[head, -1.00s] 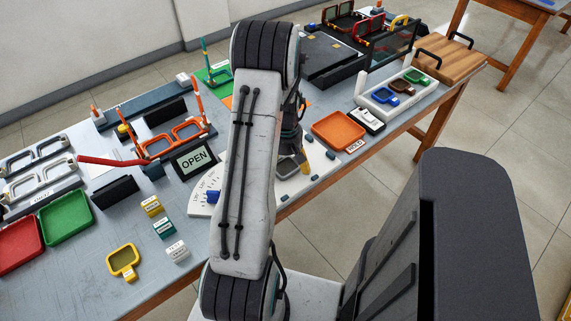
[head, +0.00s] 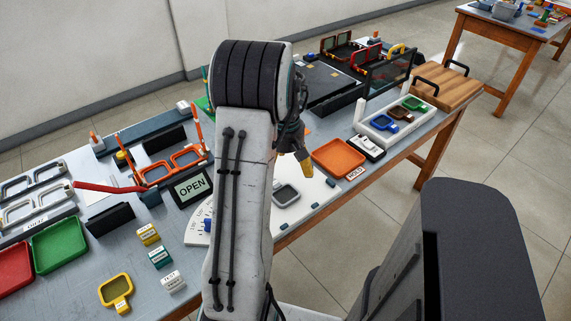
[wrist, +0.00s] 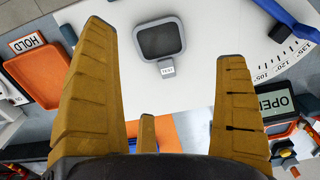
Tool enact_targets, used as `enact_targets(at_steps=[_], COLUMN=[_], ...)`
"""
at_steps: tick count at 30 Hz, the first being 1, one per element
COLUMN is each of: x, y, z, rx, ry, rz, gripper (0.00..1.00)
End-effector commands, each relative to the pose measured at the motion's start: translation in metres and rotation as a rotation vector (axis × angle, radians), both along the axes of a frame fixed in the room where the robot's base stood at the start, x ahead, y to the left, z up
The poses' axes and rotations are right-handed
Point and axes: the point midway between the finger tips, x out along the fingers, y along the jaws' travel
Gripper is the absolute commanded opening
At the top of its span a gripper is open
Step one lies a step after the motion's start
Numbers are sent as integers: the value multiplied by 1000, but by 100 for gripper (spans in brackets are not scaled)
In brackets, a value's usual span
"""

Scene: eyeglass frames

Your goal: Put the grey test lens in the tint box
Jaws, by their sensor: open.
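The grey test lens (head: 286,193) lies on the white board (head: 318,190). In the wrist view the lens (wrist: 161,40) is a dark rounded square in a grey rim, with a small tab lettered TEST pointing toward my gripper. My gripper (wrist: 160,75) is open, its yellow fingers spread wide, with nothing between them. In the head view my gripper (head: 304,165) hangs above the board, just beyond and right of the lens. No box readable as the tint box shows; a dark box with a see-through panel (head: 388,72) stands at the back right.
An orange HOLD tray (head: 338,157) is right of the board. A white rack (head: 392,118) of coloured lenses stands beyond it. The OPEN sign (head: 191,188) and orange eyeglass frames (head: 172,162) are to the left. Green (head: 60,243) and red trays are at far left.

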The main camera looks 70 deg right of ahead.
Motion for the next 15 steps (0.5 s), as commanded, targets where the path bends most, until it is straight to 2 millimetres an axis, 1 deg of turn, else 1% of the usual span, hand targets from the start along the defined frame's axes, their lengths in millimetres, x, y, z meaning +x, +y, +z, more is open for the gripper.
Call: enact_targets(at_steps=[4,11,14,15], x=[0,0,6,12], y=[-1,0,3,6], z=[13,20,23,26], rx=[-1,0,-3,-6], ry=[0,0,-1,-1], rz=[0,0,8,15], gripper=[92,92,92,92])
